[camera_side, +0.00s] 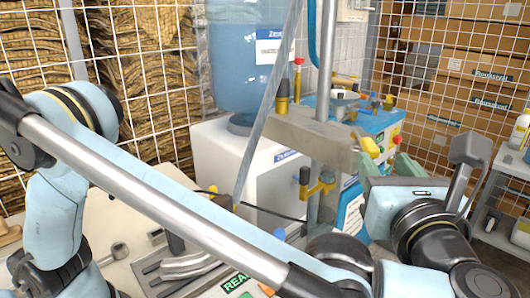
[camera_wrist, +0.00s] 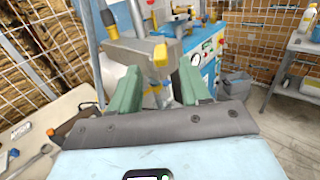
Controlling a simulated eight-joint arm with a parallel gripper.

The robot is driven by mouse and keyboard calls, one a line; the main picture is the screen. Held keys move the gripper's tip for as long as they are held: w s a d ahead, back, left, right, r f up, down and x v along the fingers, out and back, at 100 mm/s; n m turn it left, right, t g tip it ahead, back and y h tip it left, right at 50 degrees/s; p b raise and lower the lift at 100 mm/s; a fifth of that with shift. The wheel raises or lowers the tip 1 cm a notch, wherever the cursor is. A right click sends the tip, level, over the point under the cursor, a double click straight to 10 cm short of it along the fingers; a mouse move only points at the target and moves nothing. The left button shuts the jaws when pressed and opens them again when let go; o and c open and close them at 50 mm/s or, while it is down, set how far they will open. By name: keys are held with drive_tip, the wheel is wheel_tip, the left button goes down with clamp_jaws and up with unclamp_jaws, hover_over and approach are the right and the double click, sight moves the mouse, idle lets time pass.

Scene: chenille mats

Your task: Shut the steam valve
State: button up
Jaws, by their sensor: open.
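Several yellow valve handles with knobs show, and I cannot tell for sure which one is the steam valve. In the side view, a red-and-yellow handle (camera_side: 370,147) sits at the right end of a grey slab, just left of my gripper (camera_side: 387,167). A yellow handle with a black knob (camera_side: 318,186) is on the post below the slab. In the wrist view, a yellow fitting (camera_wrist: 160,55) shows ahead between the green fingers of my gripper (camera_wrist: 158,78). The fingers are apart with nothing held. Whether they touch the fitting is unclear.
The grey slab (camera_side: 310,132) carries more knobbed handles, one red-topped (camera_side: 298,78). A blue machine (camera_side: 372,122) stands behind it. A white cabinet (camera_side: 225,150) with a large blue bottle (camera_side: 240,70) is at left. Tools lie on the bench (camera_side: 125,225). A shelf with bottles (camera_wrist: 302,45) stands at right.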

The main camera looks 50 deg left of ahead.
sight(366, 137)
drive_tip(key=x, duration=0.9)
drive_tip(key=shift+w, duration=0.1)
clamp_jaws()
